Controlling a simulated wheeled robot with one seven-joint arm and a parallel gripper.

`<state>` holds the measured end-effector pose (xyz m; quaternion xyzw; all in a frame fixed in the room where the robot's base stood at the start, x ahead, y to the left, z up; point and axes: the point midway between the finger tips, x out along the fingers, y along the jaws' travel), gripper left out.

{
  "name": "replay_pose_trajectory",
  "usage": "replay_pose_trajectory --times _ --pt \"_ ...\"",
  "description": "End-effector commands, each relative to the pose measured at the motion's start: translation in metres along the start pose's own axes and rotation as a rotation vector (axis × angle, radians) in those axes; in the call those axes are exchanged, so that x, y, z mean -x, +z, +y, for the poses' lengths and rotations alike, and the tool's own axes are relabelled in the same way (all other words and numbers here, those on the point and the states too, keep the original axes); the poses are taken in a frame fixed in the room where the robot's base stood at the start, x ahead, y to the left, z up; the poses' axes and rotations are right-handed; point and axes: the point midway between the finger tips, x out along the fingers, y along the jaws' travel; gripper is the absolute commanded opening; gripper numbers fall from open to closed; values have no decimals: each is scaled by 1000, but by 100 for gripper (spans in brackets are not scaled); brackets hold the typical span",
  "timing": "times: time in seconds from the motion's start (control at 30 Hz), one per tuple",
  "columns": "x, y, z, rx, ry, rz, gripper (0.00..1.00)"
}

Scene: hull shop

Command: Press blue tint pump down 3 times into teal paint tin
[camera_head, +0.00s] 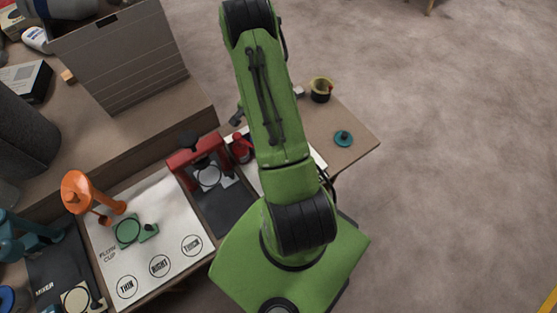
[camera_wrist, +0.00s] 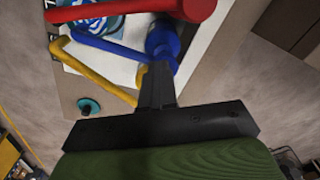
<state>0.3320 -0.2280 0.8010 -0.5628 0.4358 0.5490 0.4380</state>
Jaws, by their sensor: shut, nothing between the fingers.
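In the wrist view my gripper (camera_wrist: 158,72) is shut and empty, its fingers pointing up the picture. The blue tint pump (camera_wrist: 162,40) stands just beyond the fingertips. Its long blue spout reaches left across the picture. The fingertips overlap the pump's near side; I cannot tell whether they touch it. A round blue-and-white thing (camera_wrist: 96,20) lies under the spouts at the upper left, possibly the teal paint tin's open top, partly hidden by them. In the head view my arm hides the gripper, the blue pump and that spot.
Beside the blue pump are a red pump spout (camera_wrist: 140,9) and a yellow spout (camera_wrist: 92,70). A teal lid (camera_wrist: 88,107) lies on the table, also in the head view (camera_head: 343,138). A dark and yellow cup (camera_head: 320,91) and red mixer frame (camera_head: 191,158) stand nearby.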

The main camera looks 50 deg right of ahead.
Motion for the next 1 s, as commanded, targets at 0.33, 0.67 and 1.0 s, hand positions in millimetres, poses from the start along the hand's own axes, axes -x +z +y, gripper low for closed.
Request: replay_pose_trajectory --times 0.33,0.67,1.0 --pt "2 4 4 -1 13 -12 0" --pt "26 2 2 -1 7 -7 0" --pt "27 2 2 -1 6 -6 0"
